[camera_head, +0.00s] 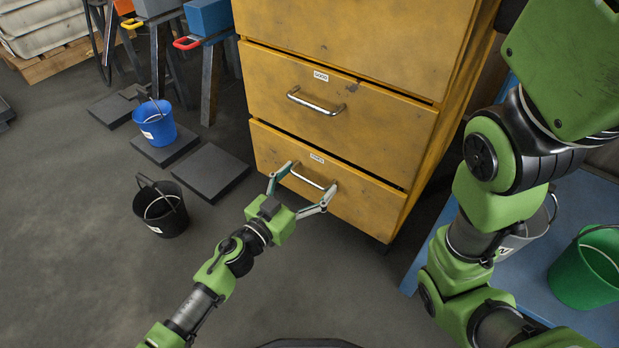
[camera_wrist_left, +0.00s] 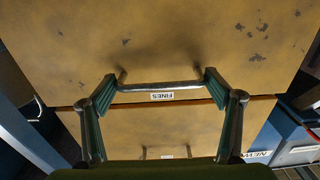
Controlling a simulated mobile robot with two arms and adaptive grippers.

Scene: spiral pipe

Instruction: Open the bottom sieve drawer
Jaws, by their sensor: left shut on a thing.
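The yellow bottom sieve drawer (camera_head: 345,205) is the lowest front of the cabinet in the head view and looks about flush with the drawer above. Its metal bar handle (camera_head: 308,181) shows in the left wrist view (camera_wrist_left: 160,87), with an upside-down "FINES" label beside it. My left gripper (camera_head: 306,182) is at this handle, one finger at each end. In the left wrist view its two fingers (camera_wrist_left: 160,84) are shut along the bar's length. My right arm (camera_head: 485,215) fills the right of the head view; its gripper is out of the picture.
The drawer above (camera_head: 335,125) has its own handle. A black bucket (camera_head: 162,210) and a blue bucket (camera_head: 156,126) stand to the left near dark floor plates (camera_head: 210,172). A green bucket (camera_head: 585,270) stands on a blue surface at right. Floor before the cabinet looks clear.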

